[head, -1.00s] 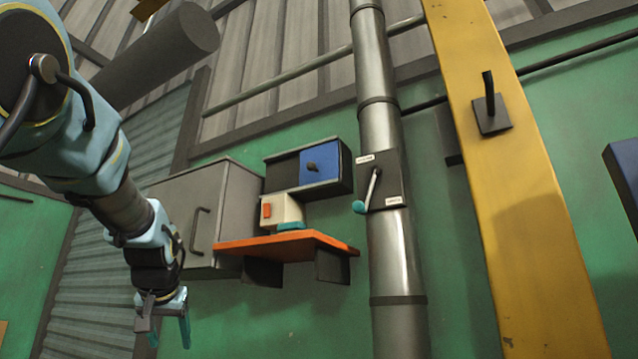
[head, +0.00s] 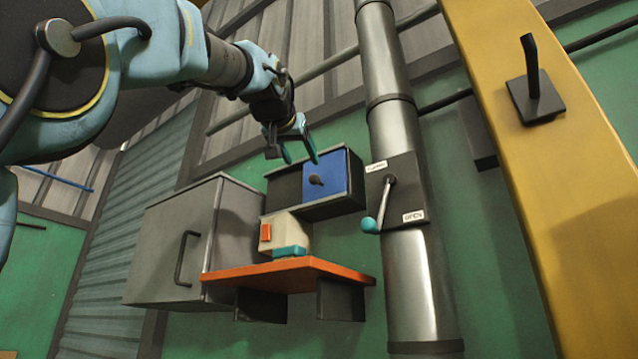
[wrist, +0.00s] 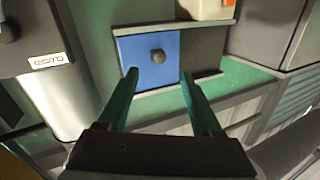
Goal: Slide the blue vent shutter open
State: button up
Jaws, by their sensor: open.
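The blue vent shutter (head: 325,177) covers the right part of a dark vent frame (head: 288,191) on the green wall. A dark knob (head: 316,180) stands out from it. My gripper (head: 300,158) is open and empty, above and in front of the vent frame in the head view. In the wrist view the shutter (wrist: 147,62) and its knob (wrist: 157,55) lie beyond my gripper's fingertips (wrist: 159,73), between them in the picture. The fingers look apart from the knob. The dark opening (wrist: 206,54) shows beside the shutter.
A grey cabinet (head: 195,235) and an orange shelf (head: 285,273) with a cream and teal device (head: 284,237) are below left. A metal pipe (head: 391,60) with a teal-tipped lever (head: 379,205) stands right of the vent. A yellow beam (head: 520,150) is farther right.

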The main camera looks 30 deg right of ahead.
aim_at(313, 177)
jog(key=p+x, duration=0.2)
jog(key=x, duration=0.1)
jog(key=p+x, duration=0.2)
jog(key=x, duration=0.1)
jog(key=r+p+x, duration=0.1)
jog(key=p+x, duration=0.2)
jog(key=shift+d, duration=0.15)
jog(key=shift+w+d+f+p, duration=0.25)
jog(key=shift+w+d+p, duration=0.15)
jog(key=shift+w+d, duration=0.15)
grip_shut()
dwell(0.8)
